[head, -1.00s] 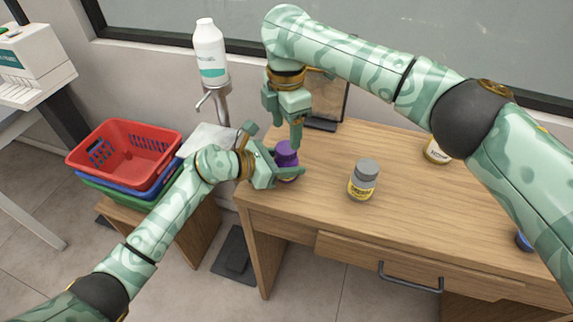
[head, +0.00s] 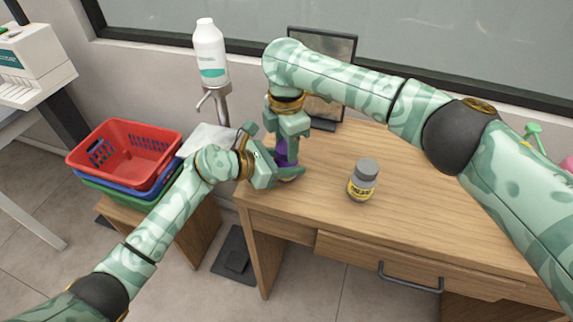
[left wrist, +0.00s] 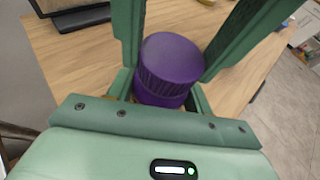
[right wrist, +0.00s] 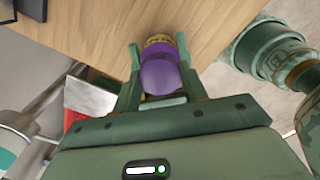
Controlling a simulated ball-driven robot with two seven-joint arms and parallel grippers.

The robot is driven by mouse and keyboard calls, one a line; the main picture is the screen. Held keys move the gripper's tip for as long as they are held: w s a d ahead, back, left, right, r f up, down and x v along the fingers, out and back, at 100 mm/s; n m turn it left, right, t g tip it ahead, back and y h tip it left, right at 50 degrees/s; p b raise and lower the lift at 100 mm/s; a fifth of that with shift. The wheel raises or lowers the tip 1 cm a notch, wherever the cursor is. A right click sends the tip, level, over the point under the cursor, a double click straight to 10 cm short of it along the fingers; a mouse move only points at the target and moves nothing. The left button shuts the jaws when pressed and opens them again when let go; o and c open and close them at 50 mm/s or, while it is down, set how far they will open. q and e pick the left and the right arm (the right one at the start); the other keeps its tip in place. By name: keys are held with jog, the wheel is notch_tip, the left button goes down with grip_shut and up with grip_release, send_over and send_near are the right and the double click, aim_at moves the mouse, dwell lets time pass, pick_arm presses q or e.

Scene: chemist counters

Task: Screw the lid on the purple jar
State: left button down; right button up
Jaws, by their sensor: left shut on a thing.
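The purple jar stands near the left end of the wooden desk, with its ribbed purple lid (left wrist: 172,62) on top; whether the threads are tight does not show. In the head view only a purple strip (head: 282,153) shows between my grippers. My left gripper (head: 288,172) is shut around the jar low down, from the side. My right gripper (head: 287,152) points down from above, its fingers on either side of the lid. In the right wrist view the lid (right wrist: 160,76) lies between these fingers; whether they press on it I cannot tell.
A grey jar with a yellow label (head: 363,181) stands to the right on the desk (head: 330,215). A dark-framed panel (head: 335,58) stands behind my right gripper. Stacked baskets, red on top (head: 150,180), and a white bottle (head: 209,55) are at left. The desk's front middle is clear.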

jog(key=m, duration=0.4)
jog(key=shift+m, duration=0.4)
jog(key=o, duration=1.2)
jog(key=shift+r, duration=0.1)
notch_tip(320, 180, up, 12)
jog(key=shift+f, duration=0.1)
pick_arm(q)
jog(key=c, duration=0.5)
grip_release()
